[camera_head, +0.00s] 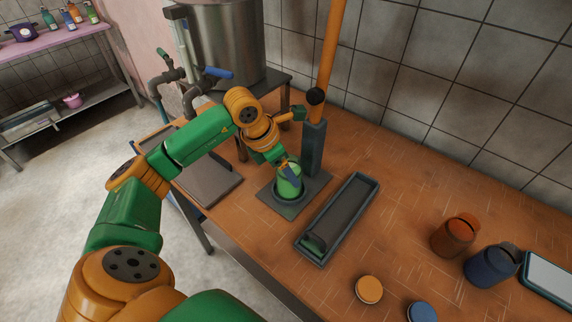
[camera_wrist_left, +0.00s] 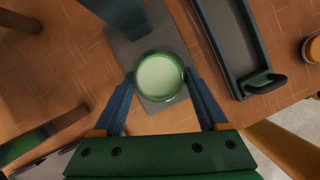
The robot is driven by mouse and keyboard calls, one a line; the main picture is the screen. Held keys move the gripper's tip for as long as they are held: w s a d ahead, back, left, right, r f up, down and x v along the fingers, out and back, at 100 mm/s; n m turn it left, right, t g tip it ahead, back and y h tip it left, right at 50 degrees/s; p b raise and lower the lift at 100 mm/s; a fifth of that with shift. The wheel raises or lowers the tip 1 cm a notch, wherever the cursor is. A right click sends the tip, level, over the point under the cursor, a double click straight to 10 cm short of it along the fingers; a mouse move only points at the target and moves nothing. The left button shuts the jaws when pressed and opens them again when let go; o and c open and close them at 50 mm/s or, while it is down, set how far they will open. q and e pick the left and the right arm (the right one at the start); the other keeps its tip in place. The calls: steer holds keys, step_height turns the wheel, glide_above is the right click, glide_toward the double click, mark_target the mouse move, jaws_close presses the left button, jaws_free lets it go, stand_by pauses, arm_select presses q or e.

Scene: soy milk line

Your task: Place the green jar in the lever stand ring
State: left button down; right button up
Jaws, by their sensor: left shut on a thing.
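The green jar (camera_head: 289,186) is upright over the ring of the lever stand (camera_head: 313,150). The stand has a dark square base, a grey post and a long orange lever (camera_head: 331,45). A dark ring edge shows around the jar's foot, but I cannot tell whether the jar rests fully down in it. My left gripper (camera_head: 287,169) is shut on the jar from above. In the left wrist view the jar's pale round top (camera_wrist_left: 160,77) sits between the two blue fingers of my left gripper (camera_wrist_left: 163,92), above the stand's grey base. My right gripper is out of view.
A long dark tray (camera_head: 338,220) with a green-handled end lies right of the stand. An orange jar (camera_head: 453,236), a blue jar (camera_head: 490,265), an orange lid (camera_head: 369,289) and a blue lid (camera_head: 422,312) stand farther right. A steel tank (camera_head: 222,45) is behind.

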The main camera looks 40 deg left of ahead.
arm_select(q)
steer(key=shift+f+b, duration=0.3)
steer(key=shift+f, duration=0.05)
jaws_free()
steer(key=shift+r, duration=0.4)
steer(key=v, duration=1.1)
steer(key=shift+s+r, duration=0.2)
steer(key=shift+r, duration=0.1)
steer(key=shift+a, duration=0.1)
